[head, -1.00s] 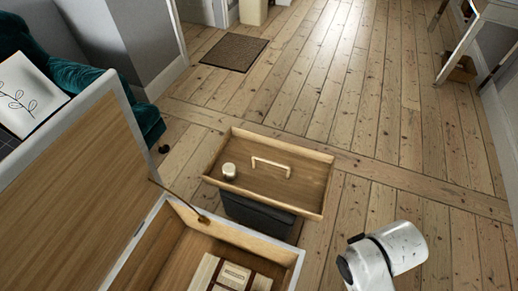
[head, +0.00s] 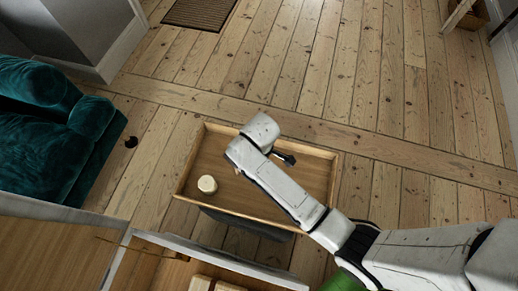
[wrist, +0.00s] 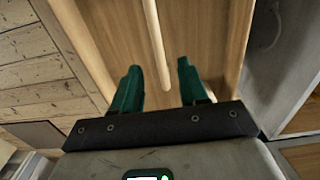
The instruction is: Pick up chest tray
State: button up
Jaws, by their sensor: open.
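The chest tray (head: 216,152) is a shallow wooden tray with raised edges, resting on a dark box-like support (head: 245,224) beside the open wooden chest. In the wrist view the tray floor (wrist: 204,35) fills the upper middle, and its pale handle bar (wrist: 155,40) runs down between my fingers. My gripper (wrist: 159,82) has two green fingers, open, one on each side of the handle in that view. I cannot tell whether they touch it or how high they are. In the head view my arm hides the handle and most of the gripper (head: 285,158).
A small cream round object (head: 207,184) stands in the tray's left part. The open chest (head: 255,268) is at the bottom, its lid (head: 50,245) at lower left. A teal armchair (head: 50,130) is at left.

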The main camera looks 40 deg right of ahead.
notch_tip(320, 180, down, 4)
jog(key=shift+w+d+r+b, duration=0.1)
jog(key=shift+w+d+b, duration=0.05)
jog(key=shift+b, duration=0.25)
jog(key=shift+w+f+b, duration=0.1)
jog(key=shift+f+b, duration=0.8)
jog(key=shift+f, duration=1.9)
jog(key=shift+c, duration=0.2)
grip_shut()
jog(key=shift+w+r, duration=0.1)
jog(key=shift+r, duration=0.05)
